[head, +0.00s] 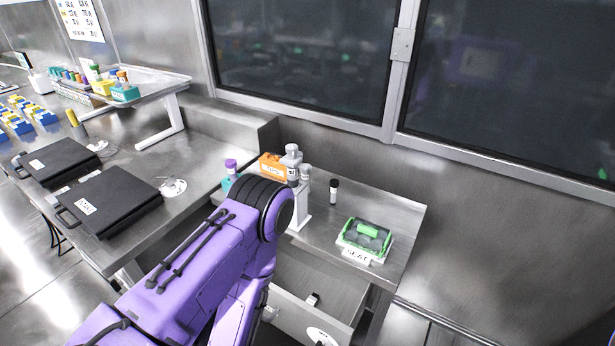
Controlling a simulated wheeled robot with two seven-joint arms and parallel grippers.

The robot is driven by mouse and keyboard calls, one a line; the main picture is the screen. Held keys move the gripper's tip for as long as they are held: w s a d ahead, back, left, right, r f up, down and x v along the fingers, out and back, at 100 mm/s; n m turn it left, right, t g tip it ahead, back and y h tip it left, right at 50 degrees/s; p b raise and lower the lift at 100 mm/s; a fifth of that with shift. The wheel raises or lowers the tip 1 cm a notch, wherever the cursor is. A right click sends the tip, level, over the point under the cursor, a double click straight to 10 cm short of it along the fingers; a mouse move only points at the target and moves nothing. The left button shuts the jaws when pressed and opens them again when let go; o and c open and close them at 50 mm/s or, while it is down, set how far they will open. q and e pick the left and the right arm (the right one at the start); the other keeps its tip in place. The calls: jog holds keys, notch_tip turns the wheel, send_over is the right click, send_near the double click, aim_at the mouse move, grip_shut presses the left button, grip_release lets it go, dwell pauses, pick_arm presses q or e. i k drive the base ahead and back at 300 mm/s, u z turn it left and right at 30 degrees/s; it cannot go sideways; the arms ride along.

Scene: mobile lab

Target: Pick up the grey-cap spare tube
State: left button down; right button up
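Pale grey-capped tubes stand in the cluster at the back of the side bench: a taller one (292,152) and a lower one (305,173), at a white stand (300,215). A separate small tube with a dark cap (334,186) stands upright on the bench to their right. I cannot tell which is the spare tube. My purple arm comes in from the lower left and bends at a black elbow in front of the cluster, hiding part of it. Neither gripper shows; no tube is visibly held.
An orange labelled box (271,167) and a purple-capped tube (231,166) are left of the cluster. A green-topped device (365,236) sits at the bench's right. An open drawer (318,285) lies below. Black cases (110,203) lie on the left bench.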

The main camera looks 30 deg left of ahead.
aim_at(306, 178)
jog(key=z, duration=0.55)
jog(key=k, duration=1.25)
jog(key=i, duration=0.45)
jog(key=u, duration=0.95)
jog(key=i, duration=0.8)
